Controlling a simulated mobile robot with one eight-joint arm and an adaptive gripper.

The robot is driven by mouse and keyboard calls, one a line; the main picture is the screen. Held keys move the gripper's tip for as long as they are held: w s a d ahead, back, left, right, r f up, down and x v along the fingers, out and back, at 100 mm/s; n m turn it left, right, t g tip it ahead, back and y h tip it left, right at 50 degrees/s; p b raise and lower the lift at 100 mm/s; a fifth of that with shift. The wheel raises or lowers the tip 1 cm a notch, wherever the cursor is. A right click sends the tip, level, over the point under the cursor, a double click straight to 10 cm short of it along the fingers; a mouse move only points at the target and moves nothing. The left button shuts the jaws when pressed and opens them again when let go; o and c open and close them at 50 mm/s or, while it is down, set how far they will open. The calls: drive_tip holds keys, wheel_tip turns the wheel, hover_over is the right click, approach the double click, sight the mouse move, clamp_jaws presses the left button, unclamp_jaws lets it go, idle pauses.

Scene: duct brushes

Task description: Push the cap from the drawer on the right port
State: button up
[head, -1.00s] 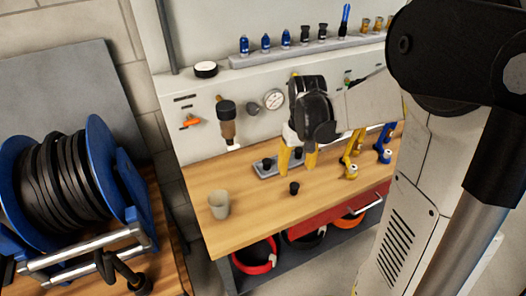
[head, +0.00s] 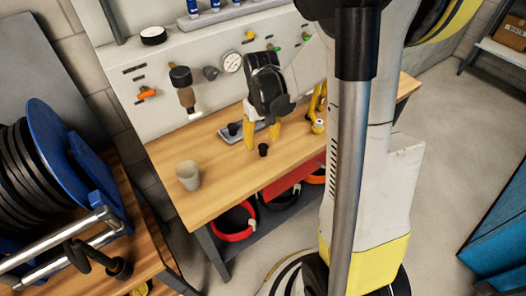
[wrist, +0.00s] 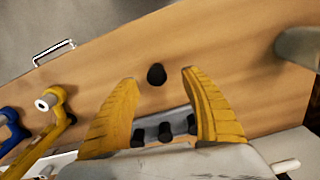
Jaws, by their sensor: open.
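A small black cap (head: 263,150) stands on the wooden bench top, in front of a grey port block (head: 226,137). In the wrist view the cap (wrist: 156,74) shows between the fingertips, and the block (wrist: 178,114) with several dark fittings lies closer to the gripper's palm. My gripper (head: 262,142) is open, with yellow fingers pointing down just above or behind the cap. I cannot tell whether a finger touches it. A red drawer front (head: 306,177) shows below the bench edge, partly hidden by my arm; its handle (wrist: 53,50) shows in the wrist view.
A beige cup (head: 188,175) stands at the bench's left end. Yellow fittings (head: 317,115) stand right of the gripper. The back panel holds a gauge (head: 231,62) and a brown-bodied fitting (head: 185,90). A blue reel (head: 70,160) is at left. Bench between cup and cap is clear.

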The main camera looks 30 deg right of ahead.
sight(263, 146)
drive_tip(key=f+b, duration=0.2)
drive_tip(key=f, duration=0.1)
drive_tip(key=f+b, duration=0.1)
drive_tip(key=f, duration=0.1)
drive_tip(key=shift+w+d+f, duration=0.15)
drive_tip(key=shift+d, duration=0.15)
clamp_jaws()
